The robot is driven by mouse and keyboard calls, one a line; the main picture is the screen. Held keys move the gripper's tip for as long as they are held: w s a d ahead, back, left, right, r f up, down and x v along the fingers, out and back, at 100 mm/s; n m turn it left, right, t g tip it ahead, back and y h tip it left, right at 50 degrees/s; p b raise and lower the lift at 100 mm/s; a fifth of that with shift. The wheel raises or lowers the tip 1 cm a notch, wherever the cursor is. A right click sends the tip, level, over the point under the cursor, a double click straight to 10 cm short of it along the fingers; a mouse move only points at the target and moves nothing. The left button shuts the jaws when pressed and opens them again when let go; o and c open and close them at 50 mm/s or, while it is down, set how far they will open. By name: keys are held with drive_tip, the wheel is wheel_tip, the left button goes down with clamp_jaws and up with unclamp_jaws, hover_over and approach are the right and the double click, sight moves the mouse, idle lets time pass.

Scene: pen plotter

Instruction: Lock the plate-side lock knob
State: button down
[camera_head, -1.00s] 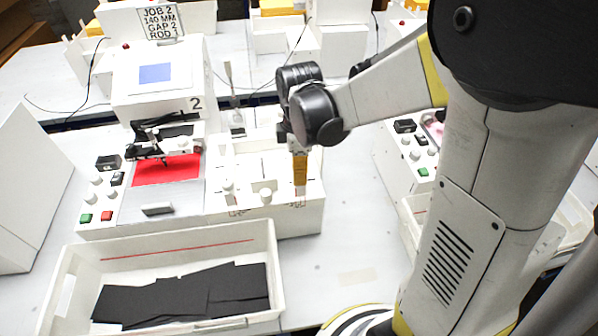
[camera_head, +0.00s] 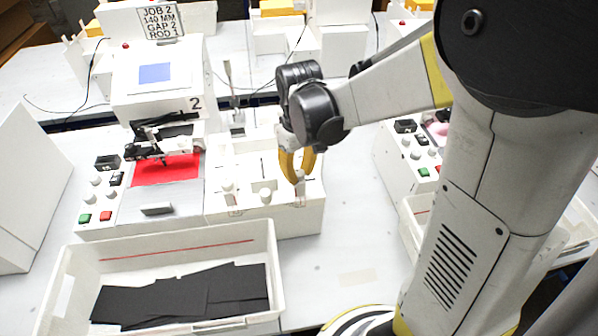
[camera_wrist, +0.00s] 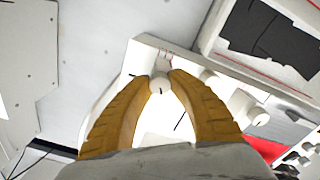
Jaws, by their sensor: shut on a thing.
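My gripper (camera_head: 299,180) points down at the right side of a white fixture box (camera_head: 285,222) beside the plotter. Its yellow fingers close on a small white knob, and in the wrist view this knob (camera_wrist: 160,86) sits between the fingertips with a short dark mark on its top. In the head view the fingertips largely hide it. A second white knob (camera_head: 229,187) stands on the left of the box, and a third (camera_head: 266,196) on the front middle. No label tells which is the plate-side one.
The plotter (camera_head: 155,95) with a red sheet (camera_head: 166,170) and a button panel stands to the left. A white bin (camera_head: 262,262) with black sheets is in front. An upright lever (camera_head: 231,85) rises behind the box. Table right of the box is clear.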

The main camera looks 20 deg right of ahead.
sight(299, 173)
drive_tip(key=m, duration=0.6)
idle(0.6)
drive_tip(key=c, duration=1.2)
unclamp_jaws()
drive_tip(key=shift+o, duration=0.2)
wheel_tip(299, 173, up, 12)
drive_tip(key=shift+s, duration=0.1)
